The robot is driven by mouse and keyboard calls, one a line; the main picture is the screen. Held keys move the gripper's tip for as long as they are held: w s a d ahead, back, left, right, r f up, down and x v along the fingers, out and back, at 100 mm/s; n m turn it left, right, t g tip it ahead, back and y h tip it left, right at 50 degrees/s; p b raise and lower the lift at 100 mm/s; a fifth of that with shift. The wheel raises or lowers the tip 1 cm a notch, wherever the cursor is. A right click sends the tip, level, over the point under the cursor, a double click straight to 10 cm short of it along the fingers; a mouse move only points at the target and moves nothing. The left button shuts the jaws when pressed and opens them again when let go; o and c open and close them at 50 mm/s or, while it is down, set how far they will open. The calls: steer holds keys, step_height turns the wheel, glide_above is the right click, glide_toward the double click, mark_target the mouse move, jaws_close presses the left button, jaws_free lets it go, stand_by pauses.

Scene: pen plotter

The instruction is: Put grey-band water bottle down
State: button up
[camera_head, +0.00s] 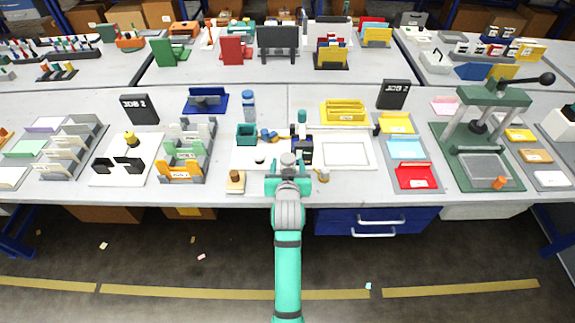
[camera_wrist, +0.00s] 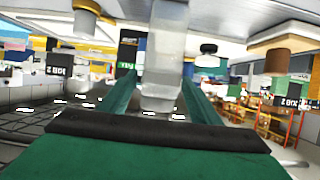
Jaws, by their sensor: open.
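A blue water bottle (camera_head: 249,105) with a paler band stands upright on the bench in the head view, behind a teal box; the band's exact shade is too small to tell. My gripper (camera_head: 288,168) is at the front of the bench, to the right of the bottle and nearer me, apart from it. In the wrist view, which looks upside down, the teal fingers (camera_wrist: 163,98) are apart. A pale grey column (camera_wrist: 166,55) shows between them; I cannot tell what it is or whether they touch it.
A teal box (camera_head: 246,134) stands in front of the bottle. A dark blue device (camera_head: 302,150) is close beyond my gripper, and a white tray (camera_head: 347,153) lies to its right. A wooden-based stamp (camera_head: 236,182) stands at the front left. A green press (camera_head: 492,97) is far right.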

steer(key=v, duration=1.2)
steer(key=s+f, duration=0.5)
steer(key=s, duration=0.4)
steer(key=s+f, duration=0.5)
steer(key=s, duration=0.3)
steer(key=s+r+t, duration=0.1)
steer(key=s+r, duration=0.2)
steer(key=s, duration=1.7)
steer(key=shift+t, duration=0.4)
